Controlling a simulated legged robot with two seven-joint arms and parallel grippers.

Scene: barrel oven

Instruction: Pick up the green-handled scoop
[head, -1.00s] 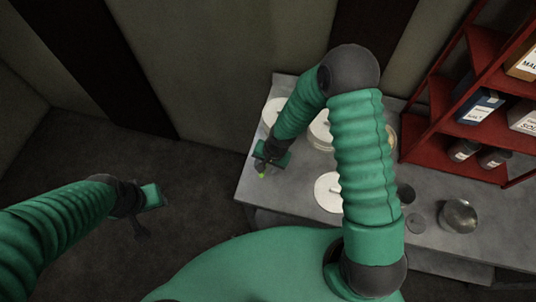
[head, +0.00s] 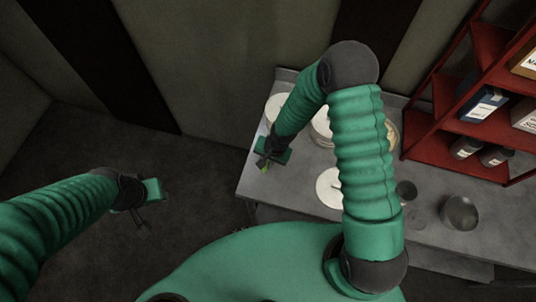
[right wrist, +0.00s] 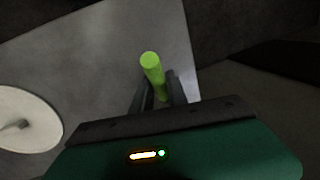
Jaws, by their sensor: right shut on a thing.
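The scoop's bright green handle (right wrist: 153,72) stands up between the two fingers of my right gripper (right wrist: 158,92) in the right wrist view. The fingers are shut on it. In the head view my right gripper (head: 264,160) is over the left end of the grey table, and a small bit of the green handle (head: 265,168) shows there. The scoop's head is hidden, so I cannot tell whether it touches the table. My left gripper (head: 141,218) hangs over the floor left of the table; its fingers are small and dark, and their opening is unclear.
The grey table (head: 300,190) carries several round containers with white lids, one lid (head: 328,187) near the middle. A dark metal cup (head: 460,213) and a smaller dark cup (head: 405,191) stand at right. A red shelf (head: 425,135) with bottles and boxes rises behind them.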

